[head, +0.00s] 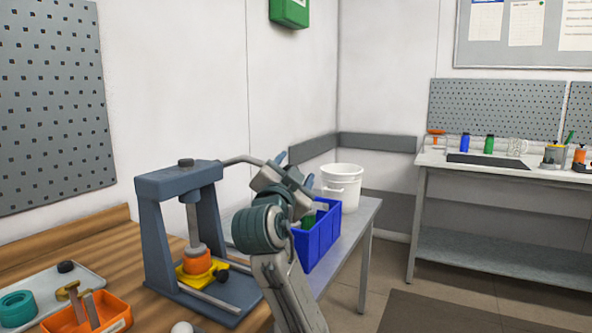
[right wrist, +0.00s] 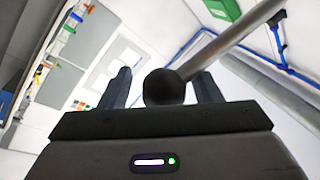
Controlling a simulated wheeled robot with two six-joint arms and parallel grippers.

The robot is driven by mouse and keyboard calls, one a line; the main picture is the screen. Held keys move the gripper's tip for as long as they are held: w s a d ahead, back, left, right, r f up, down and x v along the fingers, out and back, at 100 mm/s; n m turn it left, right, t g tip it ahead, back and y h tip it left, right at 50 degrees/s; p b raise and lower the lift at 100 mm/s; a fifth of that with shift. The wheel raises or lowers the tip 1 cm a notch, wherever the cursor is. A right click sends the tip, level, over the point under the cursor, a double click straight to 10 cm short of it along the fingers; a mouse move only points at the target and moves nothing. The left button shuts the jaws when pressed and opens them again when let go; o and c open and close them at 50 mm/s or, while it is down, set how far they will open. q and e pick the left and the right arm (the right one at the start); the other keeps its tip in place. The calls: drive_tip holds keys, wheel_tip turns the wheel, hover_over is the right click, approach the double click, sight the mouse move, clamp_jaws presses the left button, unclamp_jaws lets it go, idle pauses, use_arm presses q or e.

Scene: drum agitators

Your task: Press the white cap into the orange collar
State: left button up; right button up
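The orange collar (head: 197,262) sits on a yellow holder (head: 194,275) at the base of a blue-grey press (head: 158,235). The press's grey ram (head: 193,225) is down at the collar's top. I cannot make out the white cap there; the ram may hide it. The press lever (head: 243,160) reaches right to my right gripper (head: 294,170). In the right wrist view, the lever's dark ball knob (right wrist: 163,87) is between the two open fingers of my right gripper (right wrist: 163,85), with a narrow gap on each side. My left gripper is out of view.
An orange bin (head: 92,318) and a teal ring (head: 17,308) are at the wooden bench's left. A blue bin (head: 318,240) and white bucket (head: 342,188) stand on a grey table behind my right arm. A dark knob (head: 222,276) is beside the holder.

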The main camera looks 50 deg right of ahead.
drive_tip(key=shift+w, duration=0.2)
drive_tip(key=shift+s+a+f, duration=0.25)
drive_tip(key=shift+a+f, duration=0.05)
drive_tip(key=shift+a, duration=0.15)
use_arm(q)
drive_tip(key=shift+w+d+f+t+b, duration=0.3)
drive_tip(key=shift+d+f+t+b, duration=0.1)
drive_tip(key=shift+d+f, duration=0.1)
use_arm(e)
drive_tip(key=v, duration=0.9)
drive_tip(key=shift+s+a, duration=0.25)
drive_tip(key=shift+a, duration=0.1)
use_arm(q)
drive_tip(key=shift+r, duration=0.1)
use_arm(e)
drive_tip(key=shift+r, duration=0.15)
